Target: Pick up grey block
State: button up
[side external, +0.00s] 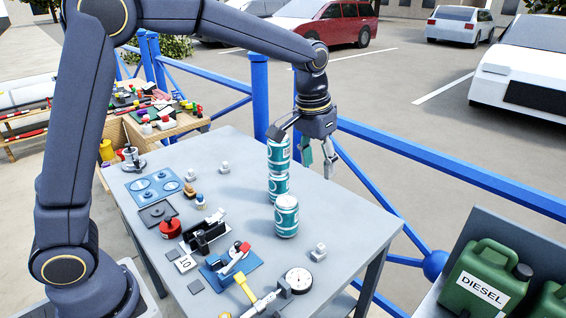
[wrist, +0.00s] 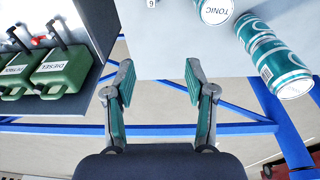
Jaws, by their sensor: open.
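My gripper (side external: 319,162) is open and empty, high by the table's far right edge, right of the stacked cans in the side view. In the wrist view the spread fingers of my gripper (wrist: 158,80) frame the table edge and blue rail. Small light-grey pieces stand on the table: one (side external: 319,252) near the right edge, in front of the cans, and another (side external: 224,168) toward the back. Flat dark-grey squares (side external: 195,286) lie near the front left edge. I cannot tell which is the grey block. A small block marked 9 (wrist: 150,3) shows at the wrist view's top edge.
Two stacked teal cans (side external: 278,187) and a single can (side external: 287,216) stand on the grey table (side external: 245,150). A gauge (side external: 298,280), clamps and a blue plate (side external: 153,187) occupy the table. Blue railing (side external: 450,168) runs behind; green diesel cans (side external: 482,281) stand right.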

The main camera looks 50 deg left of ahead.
notch_tip(320, 180, down, 9)
jog(key=d+g, duration=0.2)
jog(key=d, duration=0.1)
send_over(320, 247)
jog(key=shift+m, duration=0.4)
notch_tip(320, 247, down, 10)
notch_tip(320, 247, down, 6)
jog(key=shift+r, duration=0.1)
grip_shut()
jog(key=shift+r, duration=0.1)
